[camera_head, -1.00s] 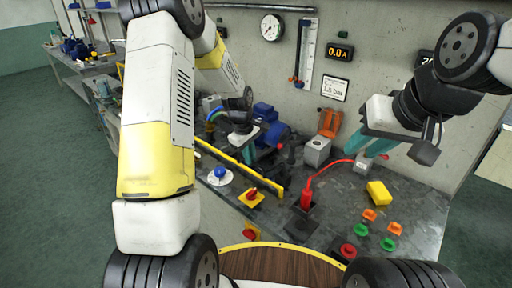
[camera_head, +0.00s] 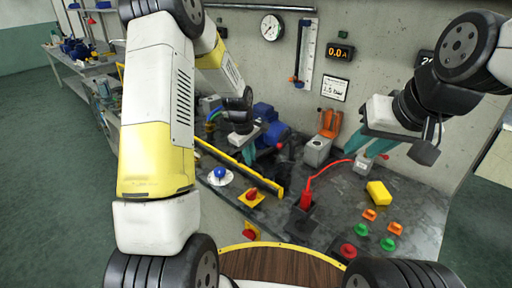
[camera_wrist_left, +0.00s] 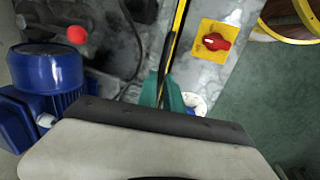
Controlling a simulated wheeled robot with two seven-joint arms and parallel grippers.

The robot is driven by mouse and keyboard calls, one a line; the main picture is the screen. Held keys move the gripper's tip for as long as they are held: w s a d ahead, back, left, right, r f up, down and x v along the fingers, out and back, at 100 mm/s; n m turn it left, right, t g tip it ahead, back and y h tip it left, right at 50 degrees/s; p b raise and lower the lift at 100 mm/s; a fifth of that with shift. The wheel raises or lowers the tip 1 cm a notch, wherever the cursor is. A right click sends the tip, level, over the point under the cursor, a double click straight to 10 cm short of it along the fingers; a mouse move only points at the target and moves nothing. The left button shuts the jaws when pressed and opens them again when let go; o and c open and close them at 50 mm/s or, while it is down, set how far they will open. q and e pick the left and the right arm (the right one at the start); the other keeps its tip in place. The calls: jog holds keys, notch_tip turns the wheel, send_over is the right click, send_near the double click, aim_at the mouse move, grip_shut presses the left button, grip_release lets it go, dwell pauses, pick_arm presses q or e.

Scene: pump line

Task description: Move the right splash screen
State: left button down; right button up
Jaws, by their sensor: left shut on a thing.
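The splash screen (camera_head: 238,168) shows as a long narrow yellow-edged strip running diagonally along the front of the bench, left of centre. In the left wrist view its edge (camera_wrist_left: 177,25) is seen nearly end-on, yellow and black. My left gripper (camera_head: 248,155) is at the strip, beside the blue motor. In the left wrist view its teal fingers (camera_wrist_left: 165,92) are shut on the screen's edge; the hand hides the part below. My right gripper (camera_head: 374,147) hangs over the bench's right part, its teal fingers apart and empty, away from the screen.
A blue motor (camera_head: 266,118) stands just behind the screen. A blue knob (camera_head: 220,173) and a red switch on a yellow plate (camera_head: 250,196) are in front. A red cable plug (camera_head: 306,196), a yellow block (camera_head: 379,192) and several coloured buttons lie to the right.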

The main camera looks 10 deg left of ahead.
aim_at(251, 170)
pick_arm(q)
jog(key=shift+f, duration=2.2)
jog(key=c, duration=1.5)
grip_release()
jog(key=shift+s+a+r, duration=0.15)
jog(key=shift+s+r, duration=0.05)
jog(key=shift+r, duration=1.1)
jog(key=shift+s+a+r, duration=0.1)
jog(key=shift+s+r, duration=0.15)
jog(key=shift+r, duration=1)
jog(key=shift+s+a+r, duration=0.15)
jog(key=shift+s+r, duration=0.05)
jog(key=shift+r, duration=1.1)
